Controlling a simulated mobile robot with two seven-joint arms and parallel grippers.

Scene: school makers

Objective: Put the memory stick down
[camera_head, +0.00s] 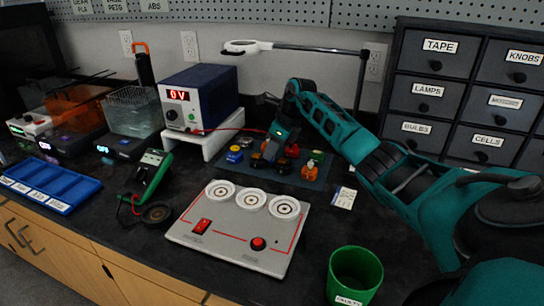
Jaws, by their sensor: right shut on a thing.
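My teal right arm reaches in from the right, and its gripper (268,154) points down over the blue-grey mat (228,174) at the middle back of the bench. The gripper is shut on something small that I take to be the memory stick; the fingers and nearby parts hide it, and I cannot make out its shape. I cannot tell whether it touches the mat. Several small coloured parts stand around the fingers, among them a yellow-and-blue one (234,155) and an orange one (309,172). My left gripper is not in view.
A grey panel (240,250) with three round sockets lies in front of the mat. A green cup (354,278) stands at the front right. A power supply (203,97) on a white stand is behind left. A blue tray (45,185) lies left; labelled drawers (430,92) stand back right.

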